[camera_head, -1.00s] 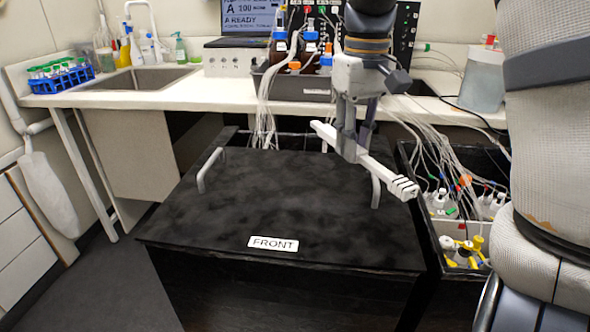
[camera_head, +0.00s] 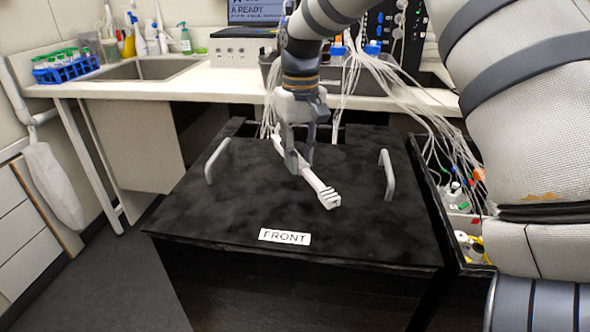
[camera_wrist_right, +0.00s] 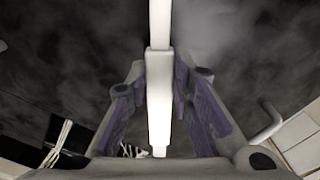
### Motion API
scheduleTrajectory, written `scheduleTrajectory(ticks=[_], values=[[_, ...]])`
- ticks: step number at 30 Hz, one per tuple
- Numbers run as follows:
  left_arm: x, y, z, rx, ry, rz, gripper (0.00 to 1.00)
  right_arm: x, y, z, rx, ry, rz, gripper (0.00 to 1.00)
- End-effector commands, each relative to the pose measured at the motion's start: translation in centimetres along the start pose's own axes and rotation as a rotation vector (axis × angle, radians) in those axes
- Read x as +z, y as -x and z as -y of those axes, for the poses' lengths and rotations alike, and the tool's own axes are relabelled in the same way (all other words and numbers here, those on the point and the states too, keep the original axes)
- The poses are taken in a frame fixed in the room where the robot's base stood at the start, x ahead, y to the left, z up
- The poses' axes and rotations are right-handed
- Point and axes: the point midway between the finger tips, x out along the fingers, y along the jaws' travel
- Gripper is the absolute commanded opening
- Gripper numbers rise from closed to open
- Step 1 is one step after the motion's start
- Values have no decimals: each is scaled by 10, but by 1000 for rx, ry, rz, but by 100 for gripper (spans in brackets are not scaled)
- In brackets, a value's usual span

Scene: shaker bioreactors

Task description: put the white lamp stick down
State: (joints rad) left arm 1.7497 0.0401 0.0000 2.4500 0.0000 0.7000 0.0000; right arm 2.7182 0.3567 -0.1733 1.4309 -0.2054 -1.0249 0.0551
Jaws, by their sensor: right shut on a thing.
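The white lamp stick (camera_head: 322,190) is a long, thin bar with a ribbed near end, low over the black lid. My right gripper (camera_head: 297,165) is shut on its middle and points down. The right wrist view shows the stick (camera_wrist_right: 159,110) between the two fingers of the gripper (camera_wrist_right: 160,88). I cannot tell whether the stick touches the lid. The gripper hides part of the stick. My left gripper is not in view.
The black lid (camera_head: 240,205) has a FRONT label (camera_head: 284,237) and two upright handles, left (camera_head: 212,163) and right (camera_head: 387,174), either side of the stick. A dark crate (camera_head: 452,225) with cables stands at right. The lid's front left is clear.

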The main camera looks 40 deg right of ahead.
Motion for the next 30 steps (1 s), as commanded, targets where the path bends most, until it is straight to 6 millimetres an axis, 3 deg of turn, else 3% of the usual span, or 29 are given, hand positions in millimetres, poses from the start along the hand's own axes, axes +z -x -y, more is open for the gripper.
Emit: scheduleTrajectory(ticks=[5,14,15,17,26,30], values=[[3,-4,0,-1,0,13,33,-3,-33,2,0,-1,3,0],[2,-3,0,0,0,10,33,-3,-36,2,-1,0,-2,0],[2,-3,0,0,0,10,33,-3,-36,2,-1,0,-2,26],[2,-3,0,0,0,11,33,-3,-36,2,-1,0,-2,39],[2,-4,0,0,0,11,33,-3,-35,2,-1,0,-2,41],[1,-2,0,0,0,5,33,-4,-14,2,-1,1,-7,41]])
